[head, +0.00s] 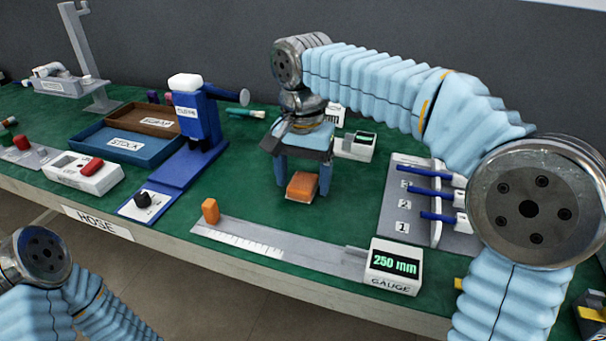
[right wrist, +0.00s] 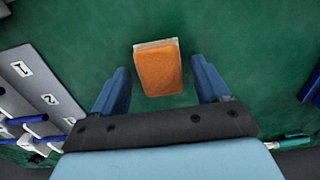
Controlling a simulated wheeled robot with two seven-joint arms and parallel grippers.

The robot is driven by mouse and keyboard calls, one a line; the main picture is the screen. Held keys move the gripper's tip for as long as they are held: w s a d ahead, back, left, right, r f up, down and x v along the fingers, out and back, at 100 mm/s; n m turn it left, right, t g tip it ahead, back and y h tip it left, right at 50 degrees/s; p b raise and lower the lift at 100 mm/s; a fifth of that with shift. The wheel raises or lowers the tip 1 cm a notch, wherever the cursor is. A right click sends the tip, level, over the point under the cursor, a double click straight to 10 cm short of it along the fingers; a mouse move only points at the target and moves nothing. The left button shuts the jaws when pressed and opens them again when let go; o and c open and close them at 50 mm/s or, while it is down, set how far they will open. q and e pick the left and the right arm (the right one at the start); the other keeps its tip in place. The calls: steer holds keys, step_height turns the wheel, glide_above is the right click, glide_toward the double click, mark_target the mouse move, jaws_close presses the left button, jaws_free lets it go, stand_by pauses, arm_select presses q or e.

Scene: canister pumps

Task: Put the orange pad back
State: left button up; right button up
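An orange pad (head: 302,187) with a thin pale edge lies on the green table top. It also shows in the right wrist view (right wrist: 158,70). My right gripper (head: 303,176) points down over it, with one blue finger on each side. In the right wrist view my right gripper (right wrist: 160,68) is open, with gaps between both fingers and the pad. A smaller orange block (head: 210,211) stands at the left end of the gauge's ruled bar. My left arm shows at the lower left, but its gripper is out of frame.
The gauge (head: 393,266) reads 250 mm at the front edge. A rack (head: 412,205) with blue rods stands to the right. A blue press (head: 198,125), a stock tray (head: 125,144) and a scrap tray (head: 144,118) stand to the left. A small display box (head: 355,146) is behind the gripper.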

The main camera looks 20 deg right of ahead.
mark_target(303, 180)
steer(key=shift+r, duration=0.3)
step_height(303, 180, up, 12)
steer(key=p, duration=0.1)
steer(key=shift+f+p, duration=0.15)
steer(key=shift+p, duration=0.25)
